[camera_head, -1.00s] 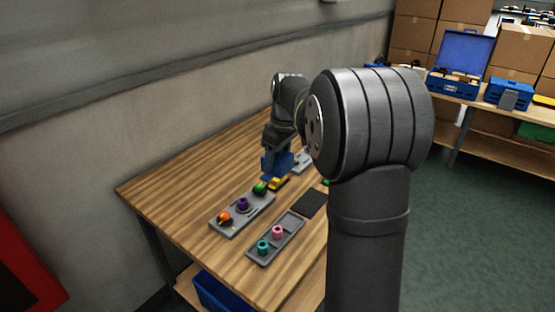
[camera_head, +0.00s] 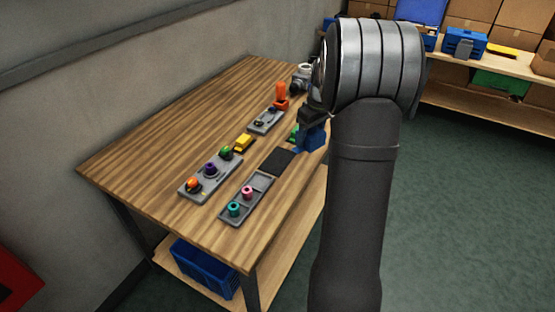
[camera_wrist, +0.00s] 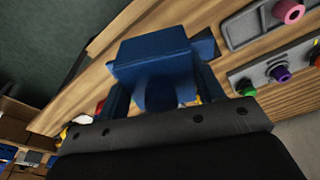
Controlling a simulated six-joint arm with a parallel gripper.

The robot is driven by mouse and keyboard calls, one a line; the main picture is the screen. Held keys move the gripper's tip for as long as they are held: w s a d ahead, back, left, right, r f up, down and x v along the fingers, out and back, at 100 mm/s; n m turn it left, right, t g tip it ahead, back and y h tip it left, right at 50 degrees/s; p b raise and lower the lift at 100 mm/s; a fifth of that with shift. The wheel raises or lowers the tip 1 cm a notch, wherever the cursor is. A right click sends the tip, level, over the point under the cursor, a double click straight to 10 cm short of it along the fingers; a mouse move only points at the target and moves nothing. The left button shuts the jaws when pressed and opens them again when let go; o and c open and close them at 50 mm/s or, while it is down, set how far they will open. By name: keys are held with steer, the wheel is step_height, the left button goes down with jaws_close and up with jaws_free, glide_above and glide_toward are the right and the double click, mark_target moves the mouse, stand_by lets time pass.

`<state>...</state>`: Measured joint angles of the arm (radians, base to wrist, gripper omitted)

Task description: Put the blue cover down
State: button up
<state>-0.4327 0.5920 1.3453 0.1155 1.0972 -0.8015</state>
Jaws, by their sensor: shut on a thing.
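My gripper (camera_head: 311,146) is near the table's right edge in the head view, just right of a flat black pad (camera_head: 278,160). It is shut on the blue cover (camera_wrist: 152,58), which fills the upper middle of the wrist view between my blue fingers. In the head view, cover and fingers merge into one blue shape, so I cannot tell whether the cover touches the table.
Left of the pad are a grey tray (camera_head: 232,214) with teal and pink rings, a grey panel (camera_head: 189,190) with orange, purple and green knobs, and a yellow block (camera_head: 243,142). A grey plate (camera_head: 265,122) and an orange-topped part (camera_head: 281,92) stand further back. The table's left side is clear.

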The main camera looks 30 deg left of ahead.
steer(key=a+f, duration=0.2)
steer(key=a, duration=0.1)
steer(key=a+f, duration=0.2)
steer(key=a, duration=0.2)
steer(key=a+f, duration=0.3)
steer(key=a, duration=0.1)
steer(key=shift+s, duration=0.25)
steer(key=shift+a+f, duration=0.1)
steer(key=shift+f, duration=1.95)
steer(key=shift+f, duration=0.15)
steer(key=o, duration=1.1)
steer(key=r, duration=0.4)
steer(key=d+r, duration=0.1)
steer(key=r, duration=0.7)
steer(key=shift+s+d+r, duration=0.1)
steer(key=shift+s+d, duration=0.25)
steer(key=shift+s, duration=0.05)
